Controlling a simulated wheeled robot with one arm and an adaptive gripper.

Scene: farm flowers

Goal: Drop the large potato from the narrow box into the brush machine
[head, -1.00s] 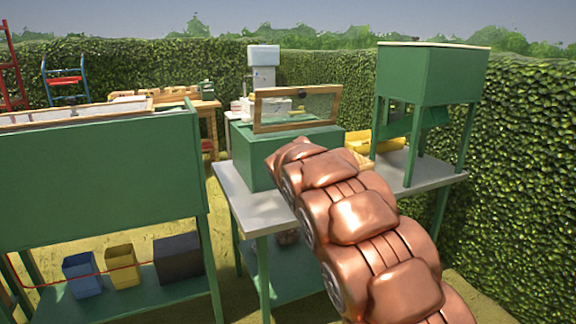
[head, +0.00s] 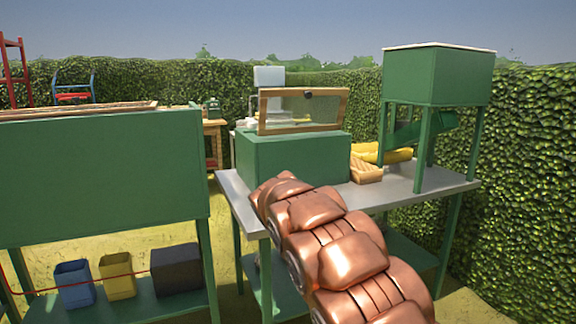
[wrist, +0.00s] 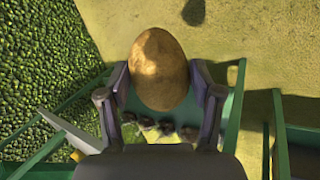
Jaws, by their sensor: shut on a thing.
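My gripper (wrist: 159,80) is shut on a large tan potato (wrist: 158,62), with one finger on each side of it, in the wrist view. Below the potato is a green lower shelf with several small dark lumps, and open ground lies beyond. In the head view my copper arm hides the gripper and the potato. A green box-shaped machine (head: 290,160) with a raised wood-framed clear lid stands on a grey-topped table (head: 228,187), just behind the arm's end. I cannot tell for sure that it is the brush machine. I cannot make out the narrow box.
A tall green hopper (head: 437,75) on legs stands at the table's right end. A small wooden crate (head: 367,174) and yellow rollers (head: 395,155) lie between. A large green bin (head: 100,175) stands left, with blue, yellow and dark containers below. A hedge closes the right side.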

